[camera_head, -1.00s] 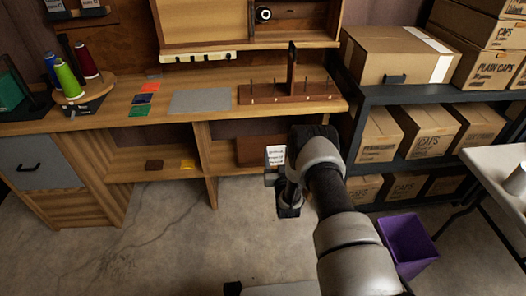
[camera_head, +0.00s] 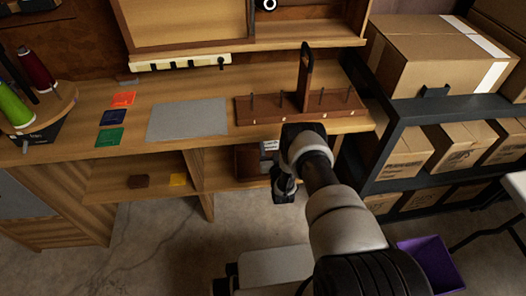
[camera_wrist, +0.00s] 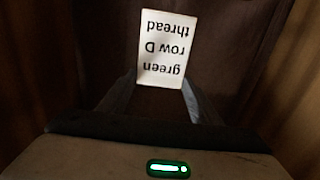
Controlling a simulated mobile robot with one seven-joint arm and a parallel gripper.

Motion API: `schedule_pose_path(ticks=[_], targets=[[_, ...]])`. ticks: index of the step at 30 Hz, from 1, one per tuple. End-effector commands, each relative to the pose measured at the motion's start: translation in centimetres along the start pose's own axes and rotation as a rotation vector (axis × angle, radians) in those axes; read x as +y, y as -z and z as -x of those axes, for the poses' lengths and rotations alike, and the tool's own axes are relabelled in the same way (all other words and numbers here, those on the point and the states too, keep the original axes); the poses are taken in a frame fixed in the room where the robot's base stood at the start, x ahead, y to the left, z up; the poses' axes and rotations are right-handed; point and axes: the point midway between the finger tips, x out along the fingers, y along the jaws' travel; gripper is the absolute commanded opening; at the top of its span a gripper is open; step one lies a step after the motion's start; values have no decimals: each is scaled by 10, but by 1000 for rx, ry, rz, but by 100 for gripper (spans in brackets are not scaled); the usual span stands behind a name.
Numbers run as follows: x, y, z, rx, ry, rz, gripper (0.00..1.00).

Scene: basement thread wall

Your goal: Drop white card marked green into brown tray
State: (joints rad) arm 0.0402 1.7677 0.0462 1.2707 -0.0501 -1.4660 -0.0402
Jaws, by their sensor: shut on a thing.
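The white card (camera_wrist: 162,50) is upside down in the wrist view and reads "green row D thread". In the head view only a small white part of it (camera_head: 268,147) shows beside my wrist. My gripper (camera_wrist: 160,84) is shut on the card's near edge. A dark brown box-like shape (camera_head: 246,158), which looks like the brown tray, stands in the open lower compartment of the bench, behind my gripper. My arm hides much of it. Brown surfaces (camera_wrist: 225,45) lie behind the card in the wrist view; I cannot tell whether the card is over the tray.
The wooden bench top (camera_head: 180,85) is above the compartment, with a peg rack (camera_head: 290,107), a grey mat (camera_head: 187,120) and coloured cards (camera_head: 112,117). A black box shelf (camera_head: 400,115) stands right.

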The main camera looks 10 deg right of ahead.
Motion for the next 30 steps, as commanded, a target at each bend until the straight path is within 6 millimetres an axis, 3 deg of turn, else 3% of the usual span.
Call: schedule_pose_path(ticks=[8, 18, 29, 30], targets=[[0, -17, 0, 0, 0, 0, 47], [0, -55, 0, 1, 0, 0, 47], [0, -60, 0, 0, 0, 0, 47], [0, -60, 0, 0, 0, 0, 61]])
